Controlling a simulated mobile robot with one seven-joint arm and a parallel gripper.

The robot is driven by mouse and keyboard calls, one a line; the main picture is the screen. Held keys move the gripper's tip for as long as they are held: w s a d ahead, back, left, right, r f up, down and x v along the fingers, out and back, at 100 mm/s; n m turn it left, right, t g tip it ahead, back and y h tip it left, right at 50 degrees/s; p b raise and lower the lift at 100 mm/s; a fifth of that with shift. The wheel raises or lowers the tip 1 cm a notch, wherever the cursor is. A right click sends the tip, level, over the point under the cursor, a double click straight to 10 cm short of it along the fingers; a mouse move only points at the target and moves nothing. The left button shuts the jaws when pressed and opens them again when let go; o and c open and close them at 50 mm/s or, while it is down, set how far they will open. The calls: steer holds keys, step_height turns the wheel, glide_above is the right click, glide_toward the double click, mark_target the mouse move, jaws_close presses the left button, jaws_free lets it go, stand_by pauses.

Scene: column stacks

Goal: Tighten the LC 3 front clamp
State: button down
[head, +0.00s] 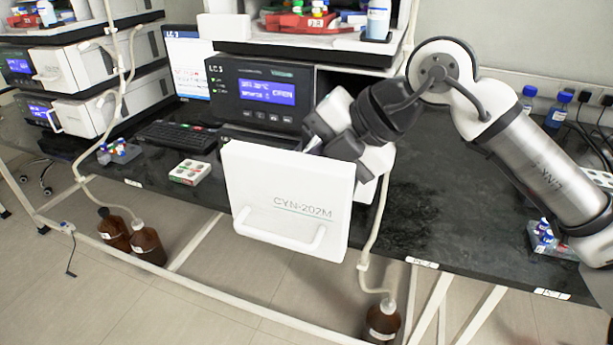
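The LC 3 unit (262,95) stands on the dark bench, a black front with a lit blue display that seems to read OPEN. Its white front panel (285,190), marked CYN-202M and with a bar handle, stands out towards me at the bench edge. My gripper (326,138) reaches in from the right, just behind the panel's upper right edge and in front of the unit. Its fingertips are partly hidden, and I cannot tell whether they touch anything. The front clamp is not visible; the panel and my gripper cover the space behind.
A shelf (300,45) with bottles is above. Pale tubing (377,225) hangs right of the panel to a brown bottle (382,320). The bench at right (440,200) is mostly clear.

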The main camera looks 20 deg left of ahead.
steer(key=shift+d, duration=0.1)
stand_by(0.4)
steer(key=c, duration=1.6)
jaws_free()
steer(key=v, duration=1.3)
steer(key=shift+d+r+b, duration=0.1)
steer(key=shift+d+b, duration=0.2)
steer(key=shift+d, duration=0.15)
